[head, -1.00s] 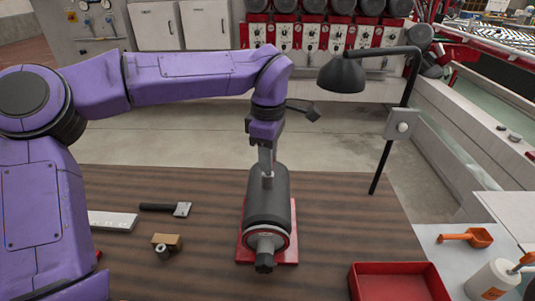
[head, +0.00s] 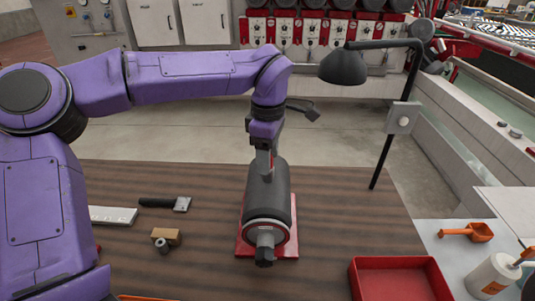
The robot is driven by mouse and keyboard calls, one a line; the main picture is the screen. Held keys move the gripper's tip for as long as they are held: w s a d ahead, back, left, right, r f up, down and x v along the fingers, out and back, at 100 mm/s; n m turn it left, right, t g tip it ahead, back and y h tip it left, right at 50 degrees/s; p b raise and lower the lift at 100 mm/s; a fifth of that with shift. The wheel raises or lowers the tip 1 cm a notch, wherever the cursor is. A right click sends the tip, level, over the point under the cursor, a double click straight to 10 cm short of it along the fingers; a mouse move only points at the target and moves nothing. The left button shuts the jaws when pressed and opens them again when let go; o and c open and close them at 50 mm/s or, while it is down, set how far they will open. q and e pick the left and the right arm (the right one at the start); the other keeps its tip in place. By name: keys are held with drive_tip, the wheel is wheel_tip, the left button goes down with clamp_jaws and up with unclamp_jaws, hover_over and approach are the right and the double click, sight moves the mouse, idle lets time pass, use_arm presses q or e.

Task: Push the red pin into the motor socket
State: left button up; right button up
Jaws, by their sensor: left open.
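A dark grey cylindrical motor (head: 268,200) lies on a red base plate (head: 287,247) on the brown table, with its shaft end facing me. My left gripper (head: 265,166) points down at the motor's far end, at the top of its body. It is open, and its fingertips are partly hidden by the motor. I cannot tell whether they touch it. My right gripper is not in view.
A black-handled scraper (head: 165,203), a small tan block (head: 167,236) and a pale bar (head: 112,215) lie left of the motor. A red tray (head: 395,280) is at front right. A black lamp (head: 344,68) overhangs the back right. The table between motor and tray is clear.

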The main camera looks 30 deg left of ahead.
use_arm(q)
wheel_tip(320, 180, up, 10)
drive_tip(key=shift+r+b, duration=0.25)
drive_tip(key=shift+b, duration=0.15)
idle(0.4)
